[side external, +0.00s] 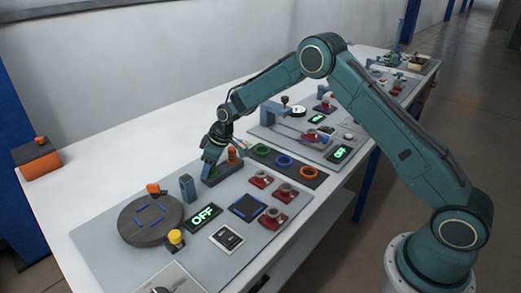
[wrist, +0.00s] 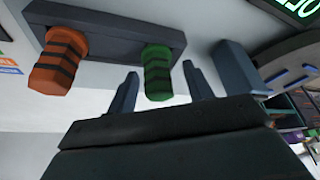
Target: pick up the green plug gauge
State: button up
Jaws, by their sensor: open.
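The green plug gauge (wrist: 157,72) stands in a dark holder (wrist: 105,37), beside an orange plug gauge (wrist: 62,62) with dark bands. In the wrist view my gripper (wrist: 160,70) is open, with one finger on each side of the green gauge. A gap shows between each finger and the gauge, and I cannot tell how deep the fingers reach along it. In the side view my gripper (side external: 211,163) points down at the left end of the holder (side external: 224,177), and it hides most of the green gauge. The orange gauge (side external: 232,154) stands just to the right.
A grey-blue post (side external: 188,188) stands close on the left. Beyond it are a dark round turntable (side external: 136,229) and an OFF display (side external: 203,216). A dark strip with coloured rings (side external: 262,153) lies to the right. The white bench behind the holder is clear.

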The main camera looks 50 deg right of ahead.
jog(key=c, duration=1.1)
jog(key=shift+o, duration=0.2)
jog(key=shift+r, duration=0.1)
notch_tip(320, 180, up, 20)
dwell(0.3)
